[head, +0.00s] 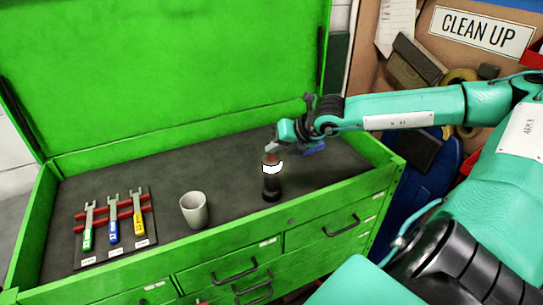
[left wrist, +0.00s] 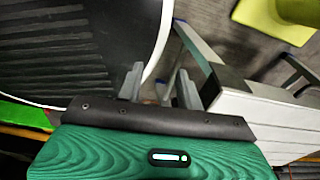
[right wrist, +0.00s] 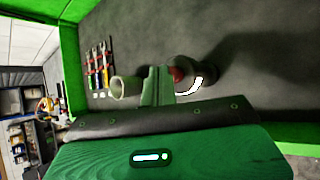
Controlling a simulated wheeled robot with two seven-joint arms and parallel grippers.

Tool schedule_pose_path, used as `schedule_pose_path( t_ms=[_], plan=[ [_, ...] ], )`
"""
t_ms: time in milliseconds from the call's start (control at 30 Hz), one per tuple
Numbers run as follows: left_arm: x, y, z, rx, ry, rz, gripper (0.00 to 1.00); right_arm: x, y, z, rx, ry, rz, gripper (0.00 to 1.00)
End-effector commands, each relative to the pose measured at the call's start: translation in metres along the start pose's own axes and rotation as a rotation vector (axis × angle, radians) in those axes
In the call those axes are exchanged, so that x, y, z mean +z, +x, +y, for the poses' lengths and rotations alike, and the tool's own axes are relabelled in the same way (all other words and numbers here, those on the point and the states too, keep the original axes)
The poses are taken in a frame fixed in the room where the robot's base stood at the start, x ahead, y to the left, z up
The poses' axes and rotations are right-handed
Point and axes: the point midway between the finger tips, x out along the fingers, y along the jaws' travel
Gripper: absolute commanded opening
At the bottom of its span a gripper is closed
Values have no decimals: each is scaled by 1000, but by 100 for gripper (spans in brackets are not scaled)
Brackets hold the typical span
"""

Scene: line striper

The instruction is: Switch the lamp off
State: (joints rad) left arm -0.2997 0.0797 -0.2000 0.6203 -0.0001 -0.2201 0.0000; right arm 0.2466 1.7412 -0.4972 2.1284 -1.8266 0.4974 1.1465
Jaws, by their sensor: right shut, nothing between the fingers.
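The lamp (head: 271,187) is a dark upright cylinder with a bright white band and a red top. It stands on the dark mat inside the green tool chest, and its band looks lit. My right gripper (head: 272,147) is shut and empty, with its fingertips just above or at the lamp's top; contact cannot be told. In the right wrist view the shut fingers (right wrist: 158,72) are beside the red top of the lamp (right wrist: 196,68). My left gripper (left wrist: 158,80) shows only in its own wrist view, with fingers apart and nothing between them.
A pale cup (head: 194,210) stands left of the lamp. Several wrenches with coloured handles (head: 113,228) lie in a red rack farther left. The chest's raised green lid (head: 170,70) closes off the back. The mat between cup and lamp is clear.

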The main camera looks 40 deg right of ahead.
Motion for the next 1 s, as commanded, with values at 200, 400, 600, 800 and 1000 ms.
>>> schedule_pose_path(
  t_ms=[200, 400, 600, 800, 1000],
  plan=[
    [0, 2, 0, 0, 0, 0, 36, -1, 1, -1, 0, 0, 0, 0],
    [0, 4, 0, 0, 0, 0, 36, -1, 2, -1, 0, 0, 0, 0],
    [1, 7, 0, 0, 0, 0, 36, -2, 3, -2, 0, 0, 0, 0],
    [1, 9, 0, 0, 0, 0, 36, -3, 4, -3, 0, 1, 0, 0],
    [1, 11, 0, 0, 0, 0, 36, -3, 4, -3, 0, 1, 0, 0]
  ],
)
